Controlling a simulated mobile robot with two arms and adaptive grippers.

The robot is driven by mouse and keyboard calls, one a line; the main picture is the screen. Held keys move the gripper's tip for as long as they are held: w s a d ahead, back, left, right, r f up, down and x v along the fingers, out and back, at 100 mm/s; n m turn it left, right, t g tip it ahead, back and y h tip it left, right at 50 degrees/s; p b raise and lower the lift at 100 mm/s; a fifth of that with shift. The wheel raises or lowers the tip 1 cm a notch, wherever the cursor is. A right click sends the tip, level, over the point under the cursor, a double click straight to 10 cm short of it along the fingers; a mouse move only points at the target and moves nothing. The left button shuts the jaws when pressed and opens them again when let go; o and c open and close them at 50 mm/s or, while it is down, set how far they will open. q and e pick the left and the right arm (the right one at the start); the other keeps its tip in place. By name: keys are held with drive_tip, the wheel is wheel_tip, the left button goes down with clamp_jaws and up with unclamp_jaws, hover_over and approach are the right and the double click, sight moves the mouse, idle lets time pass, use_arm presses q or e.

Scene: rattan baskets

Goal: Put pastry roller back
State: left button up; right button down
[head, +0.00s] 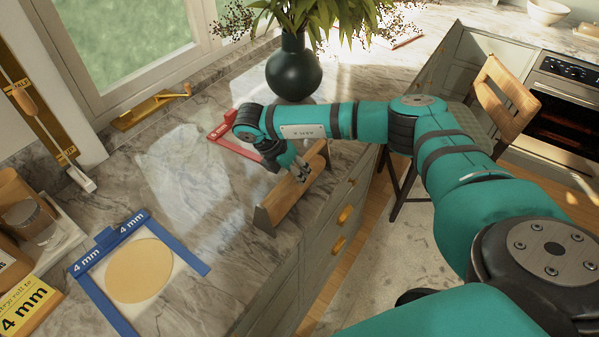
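A wooden roller-like piece (291,196), which looks like the pastry roller in a low holder with upright end plates, lies along the counter's front edge in the head view. My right gripper (301,172) is at its far half, with the fingers over or against the wood. I cannot tell whether the fingers are closed on it, or where roller and holder part. A blue frame (97,285) marked 4 mm lies at the front left around a flat round of dough (139,271). My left gripper is not in view.
A red frame (238,146) lies behind my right gripper. A yellow frame (150,107) is by the window. A dark vase (293,70) with leaves stands at the back. A yellow 4 mm sign (27,307) is at the lower left. The marble counter (190,195) between is clear.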

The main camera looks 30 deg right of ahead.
drive_tip(key=shift+f, duration=0.25)
drive_tip(key=c, duration=1.5)
unclamp_jaws()
drive_tip(key=shift+o, duration=0.2)
drive_tip(key=shift+r, duration=0.3)
drive_tip(key=shift+a+r, duration=0.15)
drive_tip(key=shift+r, duration=0.05)
drive_tip(key=b+v, duration=0.3)
drive_tip(key=v, duration=0.3)
drive_tip(key=shift+w+a+r, duration=0.15)
drive_tip(key=shift+a+r, duration=0.15)
drive_tip(key=shift+v, duration=2.4)
drive_tip(key=shift+d, duration=0.15)
